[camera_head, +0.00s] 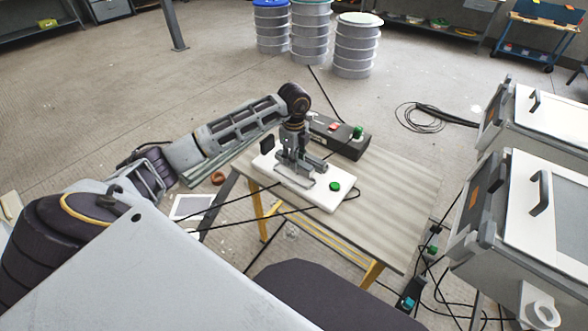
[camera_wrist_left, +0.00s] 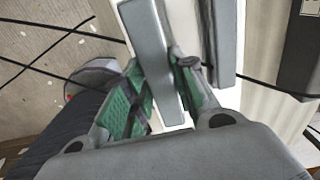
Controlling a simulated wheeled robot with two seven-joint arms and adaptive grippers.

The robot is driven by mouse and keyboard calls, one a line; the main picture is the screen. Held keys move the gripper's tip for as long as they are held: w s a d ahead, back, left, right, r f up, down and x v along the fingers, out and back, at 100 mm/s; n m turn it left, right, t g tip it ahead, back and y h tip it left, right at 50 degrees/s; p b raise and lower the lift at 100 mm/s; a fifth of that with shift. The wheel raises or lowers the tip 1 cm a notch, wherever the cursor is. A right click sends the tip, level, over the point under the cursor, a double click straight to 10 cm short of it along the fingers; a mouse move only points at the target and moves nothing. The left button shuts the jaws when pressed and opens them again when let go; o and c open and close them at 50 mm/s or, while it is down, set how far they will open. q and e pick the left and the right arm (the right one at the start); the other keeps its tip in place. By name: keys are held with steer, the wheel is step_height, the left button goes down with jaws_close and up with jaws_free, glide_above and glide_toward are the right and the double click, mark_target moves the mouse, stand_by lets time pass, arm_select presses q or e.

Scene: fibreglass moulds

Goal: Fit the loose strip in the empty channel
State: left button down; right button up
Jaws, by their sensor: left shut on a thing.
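My left gripper (camera_head: 296,170) is over a white board (camera_head: 322,199) on the table. In the left wrist view, its green-padded fingers (camera_wrist_left: 165,88) are shut on a grey strip (camera_wrist_left: 150,45), which sticks out past the fingertips. A second grey strip-like piece (camera_wrist_left: 226,45) lies roughly alongside, to the right, with a gap between them. The white board shows behind and between them. The empty channel cannot be made out; the gripper and strip hide part of the board. Whether the held strip touches the board cannot be told. My right gripper is not in view.
A green button (camera_head: 335,186) sits on the board's right end. A dark control box (camera_head: 342,136) stands behind it. The table's (camera_head: 397,190) right side is clear. Black cables cross in front of the table. Grey cabinets (camera_head: 520,215) stand at the right.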

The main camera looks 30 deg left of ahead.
mark_target(294, 176)
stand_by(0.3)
arm_select(q)
step_height(294, 176, down, 4)
steer(key=shift+f, duration=0.5)
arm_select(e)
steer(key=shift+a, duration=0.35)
arm_select(q)
steer(key=shift+f, duration=0.1)
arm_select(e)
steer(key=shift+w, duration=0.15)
arm_select(q)
steer(key=c, duration=1.2)
jaws_free()
steer(key=shift+o, duration=0.2)
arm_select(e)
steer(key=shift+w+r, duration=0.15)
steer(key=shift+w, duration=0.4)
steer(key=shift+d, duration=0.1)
